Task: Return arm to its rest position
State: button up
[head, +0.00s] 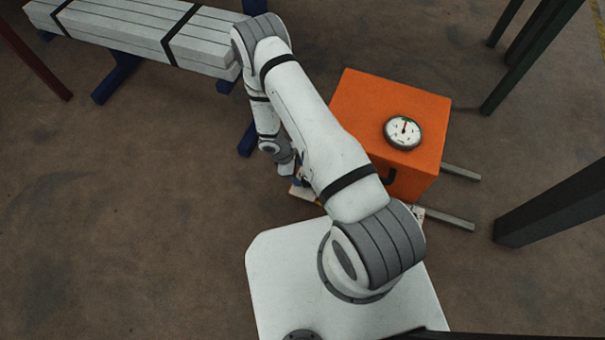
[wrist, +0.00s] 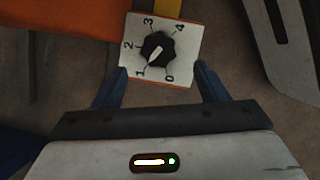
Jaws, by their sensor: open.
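My arm (head: 305,120) is white with grey joints, rises from the white base plate and bends back down at its far end. My gripper (wrist: 162,72) is open and empty in the wrist view. Its two dark blue fingers stand apart on either side of the lower part of a white panel (wrist: 185,38) with a black knob (wrist: 157,49). The panel is numbered 0 to 4, and the knob's white mark points toward 1. I cannot tell whether the fingers touch the panel. In the head view the gripper is mostly hidden behind the arm.
An orange box (head: 358,98) with a round gauge (head: 403,132) on top stands right of the arm. Grey beams (head: 140,25) lie on blue supports at upper left. Dark posts (head: 550,203) stand at right. The floor at left is clear.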

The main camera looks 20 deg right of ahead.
jog(key=shift+a+r, duration=0.25)
jog(key=shift+r, duration=0.45)
jog(key=shift+w, duration=0.1)
jog(key=w+d+r+m+t+p, duration=0.1)
jog(key=w+d+r+m+p, duration=0.35)
jog(key=r, duration=1.75)
jog(key=a+r+m+t+p, duration=0.15)
jog(key=r+p, duration=0.65)
jog(key=r, duration=1.3)
jog(key=s+r+m+y+p, duration=0.1)
jog(key=s+r+p, duration=0.3)
jog(key=r, duration=0.8)
jog(key=s+r+m+t+y+p, duration=0.1)
jog(key=s+r+m+p, duration=0.3)
jog(key=s+r, duration=0.5)
jog(key=s+r+m+y+p, duration=0.2)
jog(key=s+r+p, duration=0.4)
jog(key=r, duration=0.9)
jog(key=shift+s+d+r+m+t, duration=0.25)
jog(key=shift+d+m+t, duration=0.05)
jog(key=shift+m+t, duration=0.1)
